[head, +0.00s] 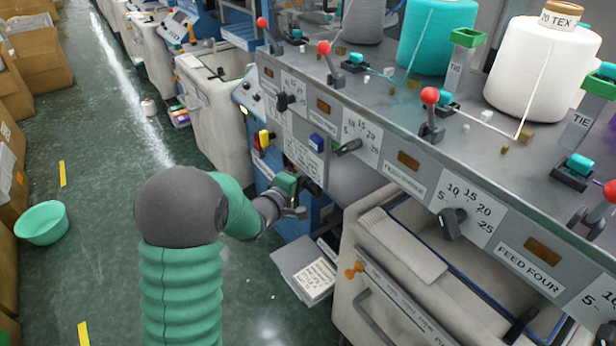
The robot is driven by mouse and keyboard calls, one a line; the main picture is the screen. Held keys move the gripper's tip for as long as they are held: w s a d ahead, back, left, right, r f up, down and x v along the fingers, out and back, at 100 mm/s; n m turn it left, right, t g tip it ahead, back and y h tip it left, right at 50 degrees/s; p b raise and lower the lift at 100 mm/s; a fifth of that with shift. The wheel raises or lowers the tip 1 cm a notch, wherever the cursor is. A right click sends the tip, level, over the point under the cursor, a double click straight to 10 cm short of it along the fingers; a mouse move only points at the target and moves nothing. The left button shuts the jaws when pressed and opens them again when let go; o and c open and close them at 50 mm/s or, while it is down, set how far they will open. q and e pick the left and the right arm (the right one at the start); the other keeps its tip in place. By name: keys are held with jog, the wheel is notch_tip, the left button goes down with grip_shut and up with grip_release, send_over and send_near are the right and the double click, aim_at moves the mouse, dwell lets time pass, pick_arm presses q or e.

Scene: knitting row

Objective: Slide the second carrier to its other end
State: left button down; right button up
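Which part is the second carrier I cannot tell. Small teal blocks in black holders sit along the grey machine top, one at the back (355,60), one in the middle (446,98) and one nearer (578,163). Red-knobbed levers stand beside them, such as one further back (323,48) and one in the middle (429,97). My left gripper (294,208) is low in front of the machine's blue end, below the dial panel and apart from the levers and teal blocks. Its fingers are small and partly hidden, so their opening is unclear. My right gripper is out of view.
A white yarn cone (542,68) and a teal cone (437,35) stand on the machine top. The sloping front has dials (452,222) and feed labels. An open bin (440,270) stands below. A teal bowl (42,222) and cartons (42,55) lie left; the green aisle is mostly clear.

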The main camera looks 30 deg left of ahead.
aim_at(307, 64)
pick_arm(q)
notch_tip(307, 64, up, 29)
jog(key=p, duration=2.5)
jog(key=shift+r+p, duration=0.2)
jog(key=shift+p, duration=0.15)
jog(key=shift+w, duration=0.1)
jog(key=shift+r, duration=0.1)
jog(key=c, duration=1.8)
grip_release()
jog(key=shift+a, duration=0.1)
jog(key=o, duration=0.4)
jog(key=shift+f, duration=0.2)
